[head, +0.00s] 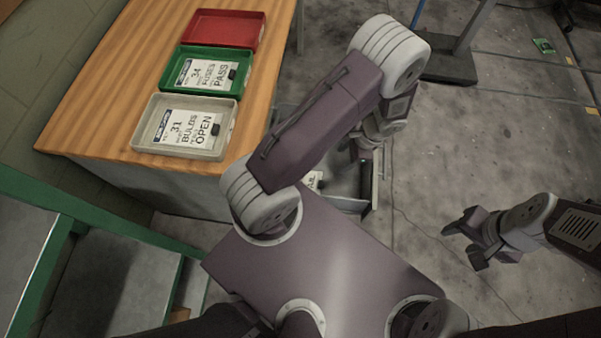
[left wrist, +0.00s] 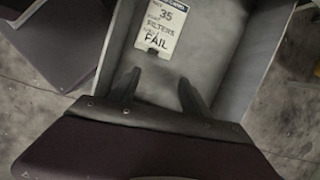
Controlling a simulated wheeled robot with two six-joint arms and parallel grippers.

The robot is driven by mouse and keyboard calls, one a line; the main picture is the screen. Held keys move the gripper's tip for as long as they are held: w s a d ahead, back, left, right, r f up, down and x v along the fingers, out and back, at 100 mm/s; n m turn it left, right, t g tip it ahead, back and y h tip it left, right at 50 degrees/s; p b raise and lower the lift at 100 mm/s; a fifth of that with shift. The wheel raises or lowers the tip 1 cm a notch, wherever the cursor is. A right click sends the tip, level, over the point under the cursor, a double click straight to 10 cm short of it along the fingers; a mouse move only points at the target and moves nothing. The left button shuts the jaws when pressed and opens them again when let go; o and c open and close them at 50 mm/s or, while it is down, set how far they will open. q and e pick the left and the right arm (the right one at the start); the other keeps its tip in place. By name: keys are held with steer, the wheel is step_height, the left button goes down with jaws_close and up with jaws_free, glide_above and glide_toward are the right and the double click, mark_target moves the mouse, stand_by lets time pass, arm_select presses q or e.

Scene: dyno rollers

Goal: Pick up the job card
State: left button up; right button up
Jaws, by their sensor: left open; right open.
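A white job card (left wrist: 159,27) reading "35 FILTERS FAIL" lies in a grey open drawer or bin (left wrist: 121,45), with a small black clip or tab at its lower edge. In the head view a small part of this card (head: 314,180) shows beside my left arm; the rest is hidden. My left gripper (left wrist: 160,84) is open and empty, with its two fingers pointing towards the card, just short of its lower edge in the picture. Height above the bin floor is hard to tell. My right gripper (head: 461,242) is open and empty over bare floor.
A wooden table (head: 105,120) holds a grey tray (head: 184,153) with a "31 BULBS OPEN" card, a green tray (head: 170,72) with a "34 FUSES PASS" card, and an empty red tray (head: 224,27). A green-framed structure (head: 45,260) stands lower left. The right floor is mostly clear.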

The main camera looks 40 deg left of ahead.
arm_select(q)
steer(key=m+b, duration=0.2)
steer(key=b, duration=0.1)
glide_toward(322, 184)
steer(key=w+d, duration=0.1)
steer(key=shift+g+y, duration=0.4)
steer(key=shift+y, duration=0.1)
steer(key=b+x, duration=0.3)
steer(key=x, duration=0.5)
steer(key=shift+f, duration=0.35)
steer(key=shift+s+r, duration=0.1)
arm_select(e)
step_height(322, 184, down, 9)
arm_select(q)
jaws_close()
arm_select(e)
steer(key=shift+r, duration=0.1)
